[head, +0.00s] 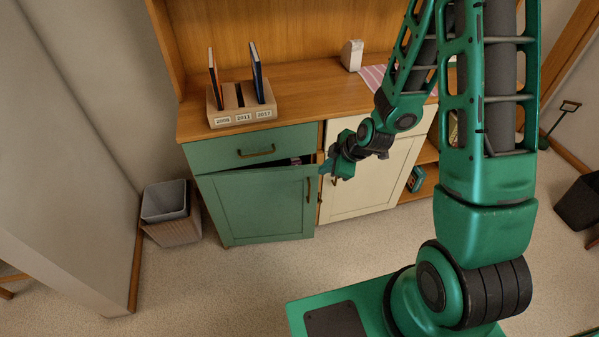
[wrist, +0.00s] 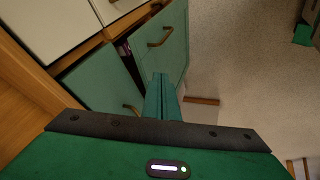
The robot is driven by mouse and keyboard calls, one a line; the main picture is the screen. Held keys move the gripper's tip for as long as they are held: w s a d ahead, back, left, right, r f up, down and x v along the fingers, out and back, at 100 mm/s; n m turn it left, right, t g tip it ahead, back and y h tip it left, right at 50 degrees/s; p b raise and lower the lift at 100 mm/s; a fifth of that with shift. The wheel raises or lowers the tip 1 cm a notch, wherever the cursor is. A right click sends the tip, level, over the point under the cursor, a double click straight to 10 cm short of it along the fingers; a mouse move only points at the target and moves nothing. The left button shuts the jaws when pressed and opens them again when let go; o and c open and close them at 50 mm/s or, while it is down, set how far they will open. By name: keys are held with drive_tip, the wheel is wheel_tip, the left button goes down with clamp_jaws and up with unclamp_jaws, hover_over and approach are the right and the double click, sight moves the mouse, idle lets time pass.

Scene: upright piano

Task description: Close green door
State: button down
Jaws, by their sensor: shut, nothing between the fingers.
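The green door (head: 262,205) is the lower front of the left cabinet and stands slightly ajar. A dark gap shows along its top, under the green drawer (head: 240,149). Its brass handle (head: 308,190) is near the right edge. In the wrist view the green door (wrist: 176,52) is beyond the fingers, with a dark opening beside it. My gripper (head: 325,167) is shut and empty, at the door's upper right corner. In the wrist view my gripper (wrist: 160,77) overlaps the door's edge; I cannot tell if it touches.
A cream door (head: 365,180) and drawer are to the right of the green door. The wooden top (head: 310,92) holds a file rack (head: 240,105). A waste bin (head: 170,212) stands at the left. The carpet (head: 220,285) in front is clear.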

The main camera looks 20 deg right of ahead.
drive_tip(key=shift+n+t, duration=0.4)
drive_tip(key=shift+n, duration=0.4)
drive_tip(key=x, duration=0.5)
drive_tip(key=w+a+r+x, duration=0.1)
drive_tip(key=x, duration=0.9)
drive_tip(key=shift+w+a, duration=0.35)
drive_tip(key=shift+w, duration=0.45)
drive_tip(key=shift+y, duration=0.3)
